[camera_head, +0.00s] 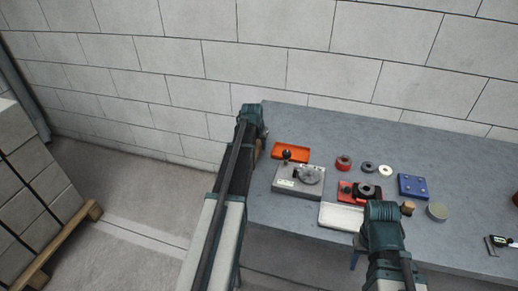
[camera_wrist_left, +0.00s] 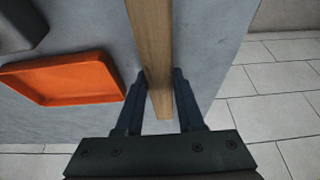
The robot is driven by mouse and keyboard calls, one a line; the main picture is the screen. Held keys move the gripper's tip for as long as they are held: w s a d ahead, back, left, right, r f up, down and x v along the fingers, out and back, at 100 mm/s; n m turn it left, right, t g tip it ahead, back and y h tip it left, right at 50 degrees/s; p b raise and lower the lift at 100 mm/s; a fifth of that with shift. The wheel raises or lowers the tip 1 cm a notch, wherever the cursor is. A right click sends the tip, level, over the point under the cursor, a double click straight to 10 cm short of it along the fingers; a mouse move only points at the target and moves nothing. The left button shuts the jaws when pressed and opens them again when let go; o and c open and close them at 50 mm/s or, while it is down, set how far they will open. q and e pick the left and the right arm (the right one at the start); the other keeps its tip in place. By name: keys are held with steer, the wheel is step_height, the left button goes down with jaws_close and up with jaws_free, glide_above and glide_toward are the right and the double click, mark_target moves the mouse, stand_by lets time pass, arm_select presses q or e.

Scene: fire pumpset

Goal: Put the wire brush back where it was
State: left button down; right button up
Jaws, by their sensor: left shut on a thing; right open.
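The wire brush shows as a long wooden handle (camera_wrist_left: 152,35) between the fingers of my left gripper (camera_wrist_left: 159,75) in the left wrist view. The gripper is shut on it. The brush's bristles are out of view. In the head view my left gripper (camera_head: 252,122) is at the table's left end, with a bit of tan wood (camera_head: 258,152) showing beside it. My right gripper (camera_head: 383,212) is over the table's front edge, by the white tray; its fingers are mostly hidden, and nothing is seen held in it.
On the grey table (camera_head: 320,120) an orange tray (camera_head: 297,146) lies right of my left gripper; it also shows in the left wrist view (camera_wrist_left: 70,80). A grey fixture (camera_head: 290,184), a white tray (camera_head: 338,215), a red fixture (camera_head: 346,190) and a blue block (camera_head: 412,186) stand nearby. The back strip is clear.

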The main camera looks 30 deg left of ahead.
arm_select(q)
steer(key=shift+r, duration=0.15)
steer(key=c, duration=0.5)
jaws_free()
steer(key=p+v, duration=1.1)
steer(key=v, duration=0.1)
